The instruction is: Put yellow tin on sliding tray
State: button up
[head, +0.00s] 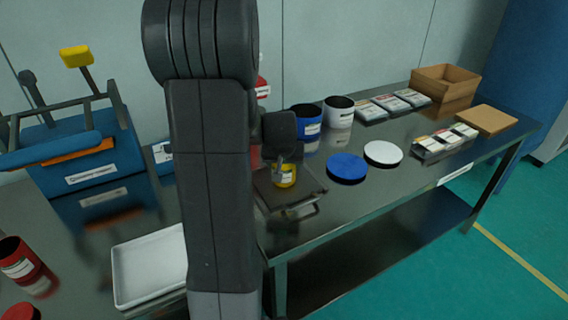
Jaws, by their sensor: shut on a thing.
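The yellow tin (286,178) is small, has a white label and stands upright at the middle of the picture. My gripper (280,160) is above it and shut on its upper part. The sliding tray (306,203) is a dark flat plate with a handle at its front. The tin is over this plate, and its base appears to be at the plate's surface. I cannot tell whether it rests there or hangs just above. My arm hides the left part of the tray and what is behind it.
A blue lid (347,167) and a white lid (383,153) lie right of the tray. Blue (307,122) and white (339,111) tins stand behind. A white tray (149,267), a red tin (22,262) and a blue machine (88,165) are at left.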

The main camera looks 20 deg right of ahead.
jog(key=shift+f, duration=0.15)
jog(key=o, duration=1.2)
jog(key=shift+r, duration=0.45)
jog(key=v, duration=1.1)
jog(key=shift+s+a+r, duration=0.1)
jog(key=shift+s+r, duration=0.1)
